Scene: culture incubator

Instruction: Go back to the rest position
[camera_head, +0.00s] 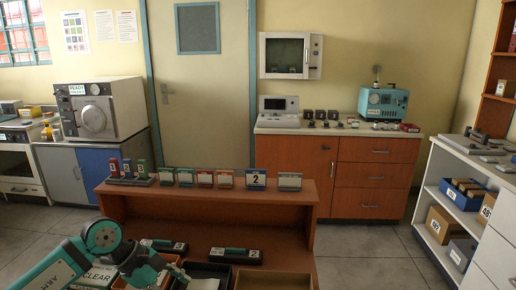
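My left arm comes in from the lower left, teal and grey, and bends over the front left of the brown desk. Its dark wrist and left gripper (160,272) are low in the picture, over or beside the items on the desktop. The fingers are small, dark and partly cut off, so I cannot tell whether they are open or shut or hold anything. My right gripper is not in view.
The brown desk (285,213) carries numbered holders on its shelf and black cases (236,256) below. A white incubator-like machine (99,108) stands back left. An orange-fronted cabinet (374,177) stands behind, a white shelf unit (440,160) right. Grey floor (365,258) is clear between.

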